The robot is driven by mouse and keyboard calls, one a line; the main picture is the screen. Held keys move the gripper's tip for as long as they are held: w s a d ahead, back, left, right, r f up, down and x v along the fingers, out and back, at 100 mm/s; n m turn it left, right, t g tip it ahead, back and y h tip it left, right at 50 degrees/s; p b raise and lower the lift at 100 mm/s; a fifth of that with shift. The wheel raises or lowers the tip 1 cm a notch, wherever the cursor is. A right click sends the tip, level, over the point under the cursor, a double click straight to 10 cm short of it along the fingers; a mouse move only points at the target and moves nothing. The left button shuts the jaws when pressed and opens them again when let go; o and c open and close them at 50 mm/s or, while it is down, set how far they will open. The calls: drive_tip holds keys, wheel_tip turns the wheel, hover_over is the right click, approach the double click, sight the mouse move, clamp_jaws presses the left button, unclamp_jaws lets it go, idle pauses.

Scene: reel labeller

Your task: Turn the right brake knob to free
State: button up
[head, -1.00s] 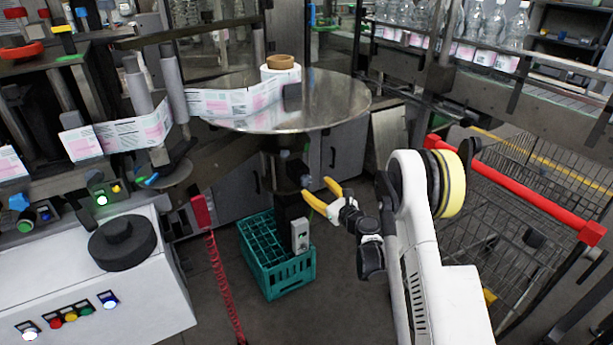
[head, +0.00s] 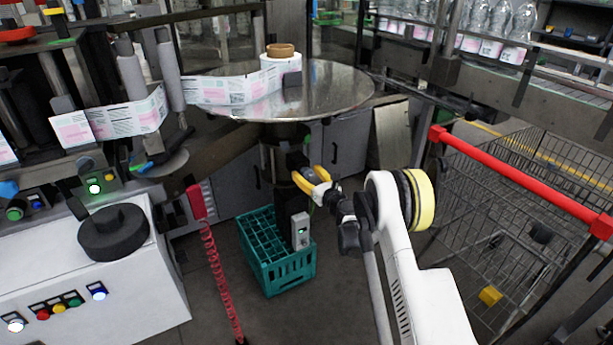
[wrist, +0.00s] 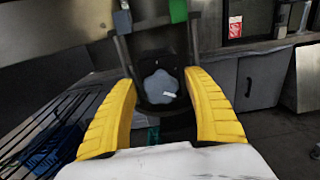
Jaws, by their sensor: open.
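The brake knob (wrist: 160,86) is a grey-blue lobed knob with a short white mark, set on a dark round mount under the turntable. In the wrist view it shows between the two yellow fingers of my gripper (wrist: 158,78). My gripper is open, with a finger on each side of the knob and visible gaps between. A green tab (wrist: 178,10) and a grey-blue tab (wrist: 122,21) stand above the knob. In the head view my gripper (head: 305,171) is at the dark column below the turntable and partly hides the knob.
The round metal turntable (head: 335,95) with a label reel is above my gripper. A teal crate (head: 285,270) and a small grey box (head: 300,231) are below. A red coiled cord (head: 218,275) hangs left. A cart with a red handle (head: 520,178) stands right of my arm.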

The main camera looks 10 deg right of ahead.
drive_tip(key=shift+w, duration=0.1)
drive_tip(key=c, duration=1.2)
drive_tip(key=shift+o, duration=0.2)
